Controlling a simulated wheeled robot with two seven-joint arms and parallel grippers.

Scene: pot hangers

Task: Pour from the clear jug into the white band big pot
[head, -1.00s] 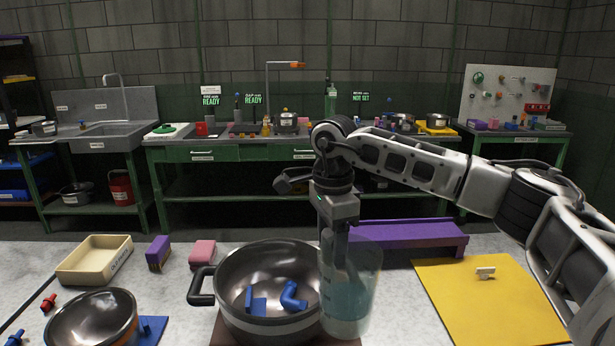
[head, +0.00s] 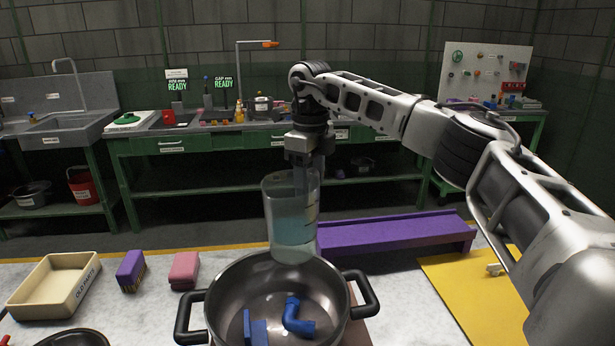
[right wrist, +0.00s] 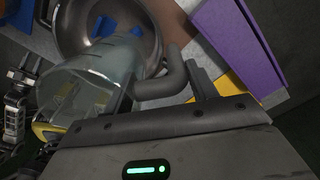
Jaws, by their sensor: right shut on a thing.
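The clear jug (head: 285,222) hangs nearly upright over the far rim of the big pot and holds pale bluish liquid. My right gripper (head: 303,178) is shut on the jug at its right side. In the right wrist view the jug (right wrist: 85,95) shows at the left, beside the gripper, with the pot (right wrist: 68,35) beyond it. The dark big pot (head: 225,325) has two black handles and stands open at the front centre. Blue pieces (head: 296,318) lie inside it. Its white band is not visible now. My left gripper is not in view.
A purple bench (head: 395,235) stands behind and right of the pot, with a yellow mat (head: 465,285) at right. A dark bowl (head: 72,338) shows at front left.

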